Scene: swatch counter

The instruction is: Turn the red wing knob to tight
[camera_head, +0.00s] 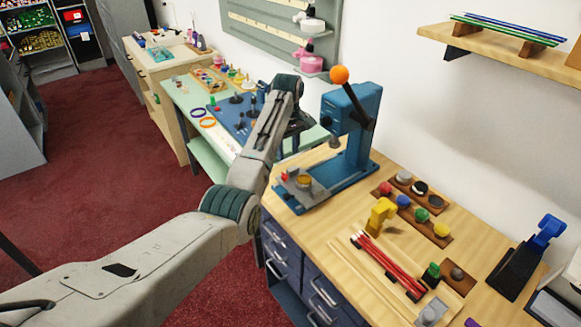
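A small red part (284,176), possibly the red wing knob, shows at the left edge of the blue lever press (350,150), beside a grey block with a yellow disc (304,181). Its wings and setting are too small to make out. My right gripper is out of view.
The press lever has an orange ball (339,75). Trays of coloured round pieces (421,215), a yellow stand (380,215) and red rods (388,265) lie on the wooden counter (300,230). A wall shelf (500,50) juts out at upper right.

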